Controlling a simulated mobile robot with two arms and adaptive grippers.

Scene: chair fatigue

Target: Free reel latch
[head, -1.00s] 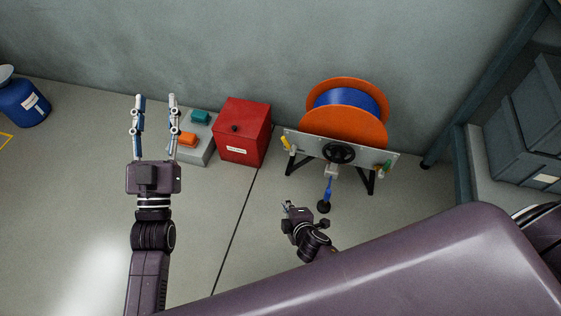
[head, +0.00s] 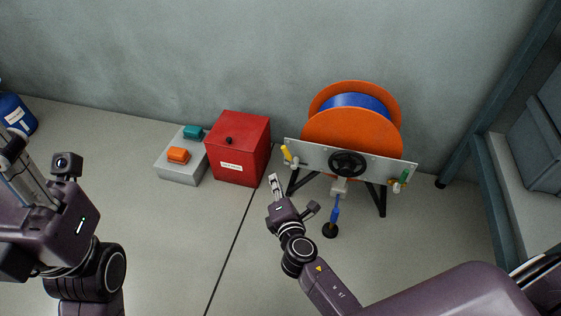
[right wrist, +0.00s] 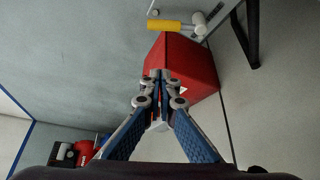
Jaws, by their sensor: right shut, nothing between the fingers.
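The reel (head: 352,132) has orange flanges and a blue winding. It stands behind a grey plate (head: 320,156) with a black handwheel (head: 348,163). A yellow-handled lever (head: 287,154) is at the plate's left end, a green handle (head: 403,177) at its right end, and a blue handle (head: 335,215) below. I cannot tell which one is the latch. My right gripper (head: 274,180) is shut and empty, below and left of the yellow lever, apart from it. In the right wrist view the yellow lever (right wrist: 165,25) lies beyond the shut fingertips (right wrist: 160,75). My left gripper is partly cut off at the left edge.
A red box (head: 239,150) stands left of the reel. Beside it is a grey block (head: 180,172) with an orange (head: 178,155) and a teal (head: 193,132) piece. A blue drum (head: 17,115) is at far left, shelving (head: 490,120) at right. The floor in front is mostly clear.

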